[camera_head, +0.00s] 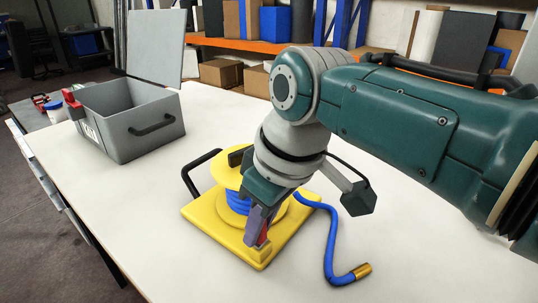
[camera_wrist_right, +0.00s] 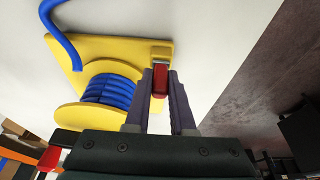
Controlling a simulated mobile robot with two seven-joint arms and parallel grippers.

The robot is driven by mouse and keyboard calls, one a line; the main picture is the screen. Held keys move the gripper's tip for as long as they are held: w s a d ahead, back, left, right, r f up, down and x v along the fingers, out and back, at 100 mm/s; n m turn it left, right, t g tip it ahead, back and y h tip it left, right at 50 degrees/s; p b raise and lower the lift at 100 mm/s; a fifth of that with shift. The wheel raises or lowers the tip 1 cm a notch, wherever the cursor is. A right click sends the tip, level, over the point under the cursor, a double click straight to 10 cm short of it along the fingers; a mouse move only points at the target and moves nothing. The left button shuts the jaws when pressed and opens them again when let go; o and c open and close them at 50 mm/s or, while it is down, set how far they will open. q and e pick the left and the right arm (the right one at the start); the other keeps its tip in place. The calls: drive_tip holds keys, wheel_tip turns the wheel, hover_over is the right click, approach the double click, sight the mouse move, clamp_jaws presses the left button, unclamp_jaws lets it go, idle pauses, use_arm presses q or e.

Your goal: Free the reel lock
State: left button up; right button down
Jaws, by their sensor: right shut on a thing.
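A yellow reel (camera_head: 227,172) wound with blue hose stands on a yellow base plate (camera_head: 212,226) on the white table. The reel also shows at the left of the right wrist view (camera_wrist_right: 75,117). A red lock lever (camera_wrist_right: 160,77) sits at the plate's corner in a small metal bracket. My right gripper (camera_head: 259,234) reaches down to that corner, its two fingers (camera_wrist_right: 161,92) shut on the red lever, one on each side. In the head view, the gripper and arm hide part of the reel and most of the lever. My left gripper is not in view.
A blue hose tail (camera_head: 332,232) with a brass end (camera_head: 361,270) lies on the table right of the plate. A grey box (camera_head: 122,118) with its lid up stands at the back left. A black handle (camera_head: 190,178) rises from the plate's left side. The front-left tabletop is clear.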

drive_tip(key=shift+f, duration=0.1)
drive_tip(key=c, duration=1.2)
unclamp_jaws()
drive_tip(key=shift+c, duration=0.2)
drive_tip(key=o, duration=0.5)
drive_tip(key=p+v, duration=0.3)
drive_tip(key=v, duration=0.7)
drive_tip(key=shift+p, duration=0.35)
drive_tip(key=shift+a, duration=0.1)
